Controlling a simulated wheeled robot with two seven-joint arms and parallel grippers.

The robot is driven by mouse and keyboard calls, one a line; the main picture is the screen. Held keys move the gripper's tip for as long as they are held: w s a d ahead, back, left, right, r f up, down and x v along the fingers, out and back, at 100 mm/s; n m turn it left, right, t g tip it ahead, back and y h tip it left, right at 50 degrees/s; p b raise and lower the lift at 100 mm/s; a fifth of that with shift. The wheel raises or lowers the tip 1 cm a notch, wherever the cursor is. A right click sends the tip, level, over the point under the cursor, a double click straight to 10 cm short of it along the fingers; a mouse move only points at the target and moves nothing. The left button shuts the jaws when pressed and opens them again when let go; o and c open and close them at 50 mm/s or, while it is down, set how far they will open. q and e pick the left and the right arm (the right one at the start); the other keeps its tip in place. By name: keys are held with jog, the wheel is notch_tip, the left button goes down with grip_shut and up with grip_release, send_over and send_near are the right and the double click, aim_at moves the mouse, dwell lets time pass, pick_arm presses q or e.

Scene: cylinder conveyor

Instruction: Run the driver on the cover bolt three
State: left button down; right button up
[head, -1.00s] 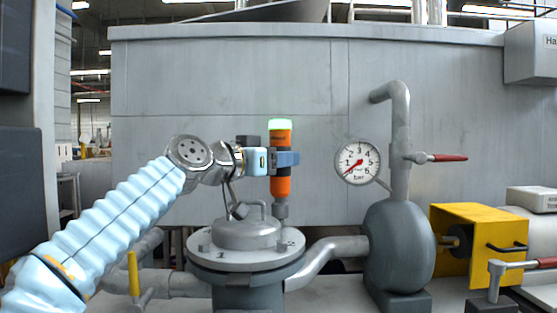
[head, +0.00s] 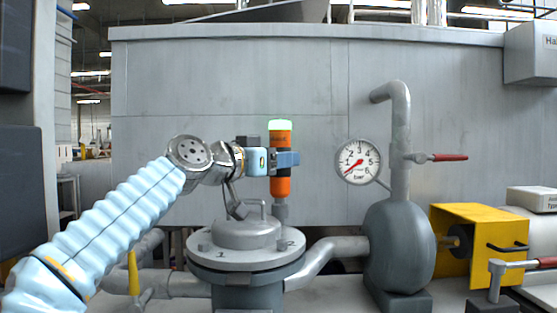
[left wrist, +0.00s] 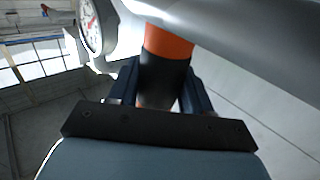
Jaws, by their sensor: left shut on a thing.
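An orange and black driver (head: 281,178) stands upright with a lit green top. My left gripper (head: 287,159) is shut around its dark middle band; the driver also shows between the fingers in the left wrist view (left wrist: 163,80). Its grey socket (head: 281,212) points down over the right back part of the round grey cover (head: 247,250), by the mark 2. Whether it touches a bolt there cannot be told. A mark 1 and a bolt (head: 204,245) show at the cover's left. Bolt three is not clearly visible. My right gripper is out of view.
A pressure gauge (head: 358,162) with its needle low stands right of the driver, by a vertical pipe with a red-handled valve (head: 449,157). A grey round vessel (head: 399,245) and a yellow guard (head: 477,213) stand at right. A yellow lever (head: 133,273) is at left.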

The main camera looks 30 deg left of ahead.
pick_arm(q)
jog(key=shift+f, duration=0.1)
jog(key=shift+r+p, duration=0.55)
jog(key=shift+r, duration=0.25)
jog(key=shift+f, duration=0.15)
jog(key=shift+f+b, duration=0.4)
jog(key=shift+b, duration=0.2)
jog(key=shift+f+b, duration=0.2)
jog(key=shift+b, duration=0.1)
dwell(0.7)
